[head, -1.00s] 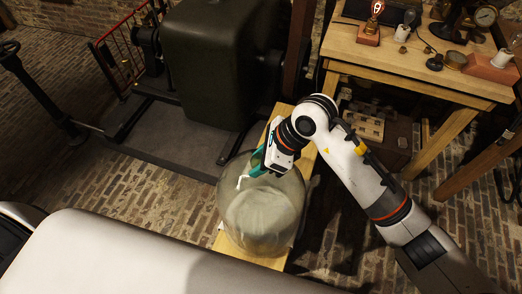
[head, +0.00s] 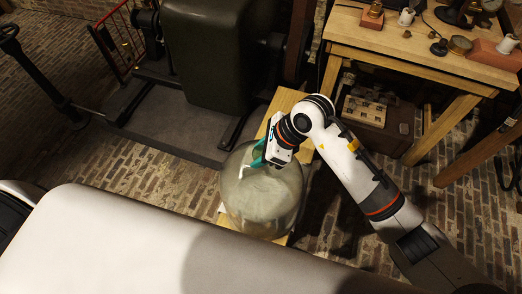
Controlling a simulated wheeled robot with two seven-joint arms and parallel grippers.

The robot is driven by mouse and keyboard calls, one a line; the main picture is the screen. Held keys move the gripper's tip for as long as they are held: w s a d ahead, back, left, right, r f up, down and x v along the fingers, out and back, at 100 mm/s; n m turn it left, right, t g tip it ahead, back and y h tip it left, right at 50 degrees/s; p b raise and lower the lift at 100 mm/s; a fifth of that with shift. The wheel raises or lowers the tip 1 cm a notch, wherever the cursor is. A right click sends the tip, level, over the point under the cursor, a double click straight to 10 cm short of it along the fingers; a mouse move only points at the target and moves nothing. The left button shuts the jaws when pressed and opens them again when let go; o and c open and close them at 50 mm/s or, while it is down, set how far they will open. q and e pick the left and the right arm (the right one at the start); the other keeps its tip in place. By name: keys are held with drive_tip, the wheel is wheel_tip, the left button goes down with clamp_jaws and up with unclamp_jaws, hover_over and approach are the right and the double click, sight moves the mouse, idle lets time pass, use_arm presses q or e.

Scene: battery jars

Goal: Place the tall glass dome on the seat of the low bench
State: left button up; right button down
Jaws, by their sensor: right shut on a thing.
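The tall glass dome (head: 262,210) is clear and rounded, near the middle of the head view. My right gripper (head: 256,163) is shut on it at its upper part, its teal fingers against the glass. The low bench (head: 283,101) is a pale wooden plank; its far end shows behind my wrist and its near edge shows below the dome. The dome is over the bench in the picture and hides much of its seat. I cannot tell whether the dome touches the seat. My left gripper is not in view.
A wooden worktable (head: 420,50) with small apparatus stands at upper right, a box (head: 378,116) beneath it. A large dark green machine (head: 218,50) stands behind the bench on a dark base. Open brick floor (head: 150,175) lies left of the bench.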

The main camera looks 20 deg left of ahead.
drive_tip(key=shift+f, duration=0.15)
drive_tip(key=shift+s+d+f+b, duration=0.15)
drive_tip(key=shift+s+f+b, duration=0.05)
drive_tip(key=shift+f+b, duration=0.3)
drive_tip(key=c, duration=1.3)
unclamp_jaws()
drive_tip(key=shift+d+f, duration=0.15)
drive_tip(key=shift+f, duration=0.15)
drive_tip(key=o, duration=0.4)
drive_tip(key=shift+w, duration=0.1)
drive_tip(key=shift+r, duration=0.15)
